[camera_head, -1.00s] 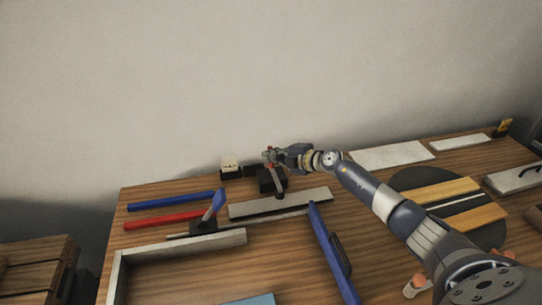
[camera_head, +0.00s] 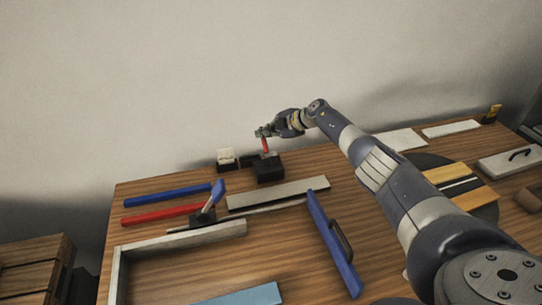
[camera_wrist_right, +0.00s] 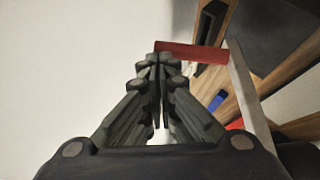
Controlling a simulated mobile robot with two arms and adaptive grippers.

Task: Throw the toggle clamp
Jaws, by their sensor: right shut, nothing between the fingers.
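The toggle clamp (camera_head: 269,170) has a black block base and stands near the back edge of the table, against the wall side. Its red handle (camera_head: 265,146) stands up from the base. My right gripper (camera_head: 261,133) is shut and empty at the top of this handle. In the right wrist view, the red handle (camera_wrist_right: 195,53) crosses just beyond the closed fingertips (camera_wrist_right: 158,57); whether they touch it I cannot tell. My left gripper is out of view.
A black-based piece with a blue lever (camera_head: 217,194) stands to the left. Blue (camera_head: 168,197) and red (camera_head: 163,217) bars lie beside it. A pale strip (camera_head: 278,194) lies in front of the clamp. A white block (camera_head: 226,156) is left of it.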

